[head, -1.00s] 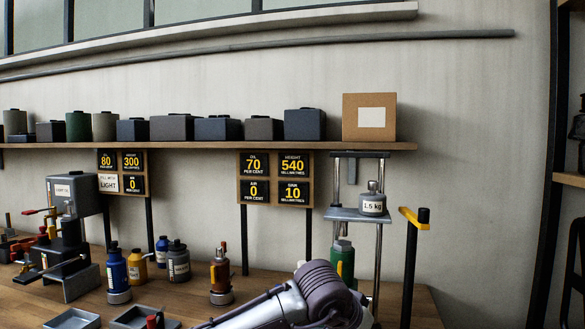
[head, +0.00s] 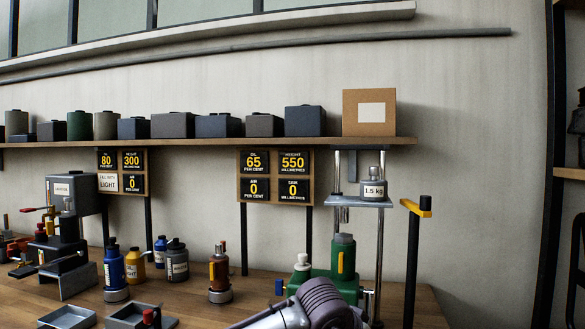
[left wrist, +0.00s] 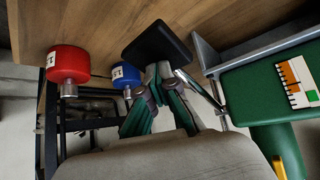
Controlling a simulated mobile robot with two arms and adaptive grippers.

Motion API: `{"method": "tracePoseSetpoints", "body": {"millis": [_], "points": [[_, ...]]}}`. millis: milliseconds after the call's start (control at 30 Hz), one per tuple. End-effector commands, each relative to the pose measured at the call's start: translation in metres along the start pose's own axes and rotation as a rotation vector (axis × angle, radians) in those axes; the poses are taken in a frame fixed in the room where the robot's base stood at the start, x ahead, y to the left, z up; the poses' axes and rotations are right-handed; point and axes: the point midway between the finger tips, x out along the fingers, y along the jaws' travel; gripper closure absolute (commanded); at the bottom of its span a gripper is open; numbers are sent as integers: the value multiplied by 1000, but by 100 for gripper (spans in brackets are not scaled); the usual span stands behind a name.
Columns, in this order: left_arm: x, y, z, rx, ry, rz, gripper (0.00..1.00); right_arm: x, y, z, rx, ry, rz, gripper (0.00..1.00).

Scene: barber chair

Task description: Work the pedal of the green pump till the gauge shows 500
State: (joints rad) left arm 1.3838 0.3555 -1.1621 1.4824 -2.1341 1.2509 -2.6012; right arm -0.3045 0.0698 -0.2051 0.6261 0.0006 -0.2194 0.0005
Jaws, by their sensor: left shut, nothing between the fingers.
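The green pump (head: 343,262) stands on the bench at the right in the head view. Above it a platform (head: 350,204) carries a 1.5 kg weight (head: 373,189). The height gauge (head: 293,161) reads 550 millimetres. In the left wrist view the pump's green body (left wrist: 262,85) is at the right, and a black pedal plate (left wrist: 152,42) is at top centre. My left gripper (left wrist: 161,72) is shut and empty, its tips close at the plate's lower edge; contact is unclear. In the head view its fingertips are hidden. My right gripper is not in view.
Other gauges show oil (head: 254,161) 65, air (head: 254,189) 0 and another 0. A yellow-topped black post (head: 413,255) stands right of the pump. Bottles (head: 178,262) and trays (head: 68,317) stand to the left. Red (left wrist: 68,62) and blue (left wrist: 126,74) cylinders show left of the plate.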

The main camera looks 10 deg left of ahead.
Motion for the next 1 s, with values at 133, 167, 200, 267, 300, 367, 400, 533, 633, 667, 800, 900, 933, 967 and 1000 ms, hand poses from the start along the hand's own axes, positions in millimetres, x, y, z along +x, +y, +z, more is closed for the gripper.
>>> {"method": "tracePoseSetpoints", "body": {"millis": [133, 167, 200, 267, 300, 367, 400, 533, 633, 667, 800, 900, 933, 967, 1000], "points": [[6, 0, 9, -2, -22, -1, 100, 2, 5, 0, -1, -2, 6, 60], [6, 0, 9, -2, -22, -1, 100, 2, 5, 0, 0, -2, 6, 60], [6, 0, 10, -2, -23, -1, 100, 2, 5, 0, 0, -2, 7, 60], [7, 0, 10, -2, -25, 0, 100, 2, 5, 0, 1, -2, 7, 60], [8, 0, 10, -2, -26, 0, 100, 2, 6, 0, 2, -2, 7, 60], [9, 0, 11, -2, -27, 0, 100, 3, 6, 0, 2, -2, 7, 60], [10, 0, 12, -2, -27, 0, 100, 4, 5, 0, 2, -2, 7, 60], [14, -1, 14, -2, -28, 0, 100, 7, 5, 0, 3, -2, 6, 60], [18, -2, 16, -2, -29, 0, 100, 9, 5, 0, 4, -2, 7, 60], [19, -3, 16, -2, -29, 0, 100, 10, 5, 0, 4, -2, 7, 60], [25, -4, 18, -2, -29, 0, 100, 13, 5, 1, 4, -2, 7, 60], [28, -4, 19, -2, -28, 0, 100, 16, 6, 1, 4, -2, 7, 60], [29, -5, 20, -2, -28, 1, 100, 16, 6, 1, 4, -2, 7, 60], [30, -5, 20, -3, -28, 1, 100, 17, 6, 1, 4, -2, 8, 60], [29, -5, 19, -2, -28, 1, 100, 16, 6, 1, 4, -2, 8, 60]]}}
